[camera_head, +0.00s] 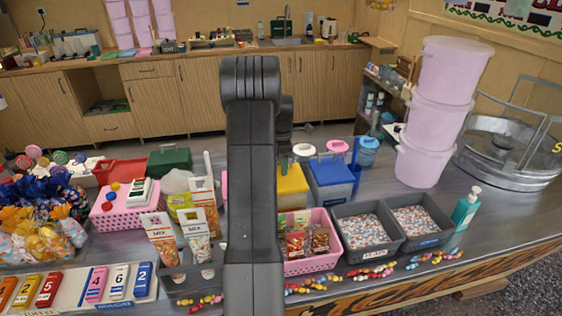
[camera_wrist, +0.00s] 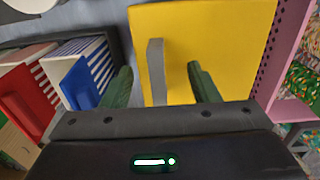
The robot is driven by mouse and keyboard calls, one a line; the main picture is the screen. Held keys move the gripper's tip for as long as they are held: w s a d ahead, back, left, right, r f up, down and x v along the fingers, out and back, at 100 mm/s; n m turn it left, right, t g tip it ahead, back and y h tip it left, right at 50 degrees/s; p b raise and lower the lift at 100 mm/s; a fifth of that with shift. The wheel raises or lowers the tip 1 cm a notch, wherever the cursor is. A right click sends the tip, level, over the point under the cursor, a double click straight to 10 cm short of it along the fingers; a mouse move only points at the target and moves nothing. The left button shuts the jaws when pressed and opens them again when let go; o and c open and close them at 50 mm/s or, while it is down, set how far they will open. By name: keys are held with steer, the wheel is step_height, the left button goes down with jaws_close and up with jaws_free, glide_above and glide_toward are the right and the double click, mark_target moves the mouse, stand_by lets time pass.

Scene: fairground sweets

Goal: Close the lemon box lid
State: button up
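The lemon box is most likely the one with the yellow lid (camera_head: 293,180), on the counter just right of my arm. My arm hides its left part in the head view. In the wrist view the yellow lid (camera_wrist: 215,40) fills the upper middle, with a grey upright handle (camera_wrist: 156,72) on it. My gripper (camera_wrist: 161,85) is open, its two green fingers apart on either side of the handle, with gaps showing. The fingers are hidden in the head view. I cannot tell whether the lid sits fully down.
A blue-lidded box (camera_head: 332,172) stands close to the right of the yellow one. A pink basket (camera_head: 312,266) with packets is in front, also along the wrist view's right edge (camera_wrist: 290,50). Two grey sweet bins (camera_head: 368,258) stand further right. Red and blue striped items (camera_wrist: 75,75) lie left in the wrist view.

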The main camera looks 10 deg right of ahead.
steer(key=shift+s+a+f, duration=0.1)
steer(key=shift+s+f, duration=0.1)
steer(key=shift+f, duration=0.3)
steer(key=shift+s+f, duration=0.2)
steer(key=shift+f, duration=0.25)
steer(key=shift+c, duration=0.9)
steer(key=shift+r, duration=0.2)
steer(key=r+p, duration=0.1)
steer(key=w+r+p, duration=0.1)
steer(key=r+p, duration=0.1)
steer(key=shift+w+r, duration=0.15)
steer(key=shift+r, duration=0.1)
steer(key=shift+c, duration=0.2)
step_height(320, 180, up, 9)
steer(key=p, duration=0.2)
steer(key=shift+d+r+p, duration=0.2)
steer(key=shift+p, duration=0.15)
step_height(320, 180, down, 11)
steer(key=b, duration=0.4)
steer(key=shift+f, duration=0.2)
steer(key=shift+s+f, duration=0.15)
steer(key=shift+s, duration=0.05)
